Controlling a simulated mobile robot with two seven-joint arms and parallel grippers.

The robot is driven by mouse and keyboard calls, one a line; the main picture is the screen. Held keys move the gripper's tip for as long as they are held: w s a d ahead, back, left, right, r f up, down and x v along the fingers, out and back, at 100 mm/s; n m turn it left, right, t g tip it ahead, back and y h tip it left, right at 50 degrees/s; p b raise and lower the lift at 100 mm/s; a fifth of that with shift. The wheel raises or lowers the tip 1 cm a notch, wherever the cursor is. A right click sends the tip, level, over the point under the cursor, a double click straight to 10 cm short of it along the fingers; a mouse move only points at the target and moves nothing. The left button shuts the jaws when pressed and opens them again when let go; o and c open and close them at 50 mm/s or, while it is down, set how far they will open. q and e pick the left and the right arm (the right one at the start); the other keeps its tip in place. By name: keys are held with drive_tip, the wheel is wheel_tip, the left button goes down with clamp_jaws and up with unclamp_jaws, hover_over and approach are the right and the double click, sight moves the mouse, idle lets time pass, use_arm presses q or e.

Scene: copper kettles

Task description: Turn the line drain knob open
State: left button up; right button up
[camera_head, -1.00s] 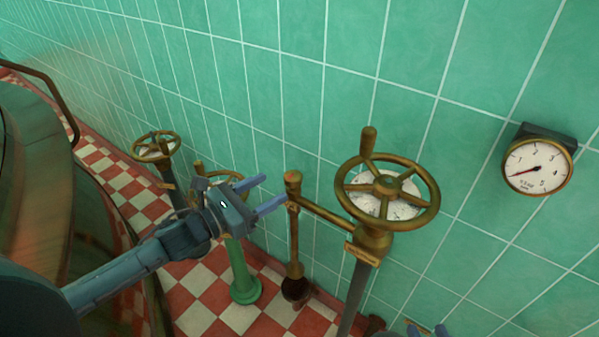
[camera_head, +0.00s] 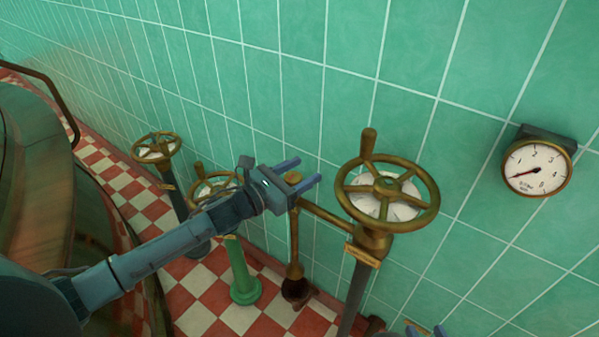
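Which fitting is the line drain knob I cannot tell; the name plates are too small to read. A large brass handwheel (camera_head: 425,205) with an upright handle stands at centre right over a white dial. To its left, a brass pipe (camera_head: 294,240) has a rounded top fitting (camera_head: 293,178). My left gripper (camera_head: 309,170) is open, its blue fingers pointing right toward the large wheel, apart from it. The top fitting shows between the fingers; whether they touch it is unclear. My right gripper (camera_head: 426,331) shows only its spread fingertips at the bottom edge.
Two smaller brass handwheels stand further left, one at the back (camera_head: 157,148) and one partly behind my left arm (camera_head: 203,186). A green post (camera_head: 243,280) stands below. A round gauge (camera_head: 537,169) is on the tiled wall. A large copper vessel (camera_head: 35,160) fills the left.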

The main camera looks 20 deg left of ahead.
use_arm(q)
drive_tip(key=c, duration=0.8)
drive_tip(key=shift+c, duration=0.2)
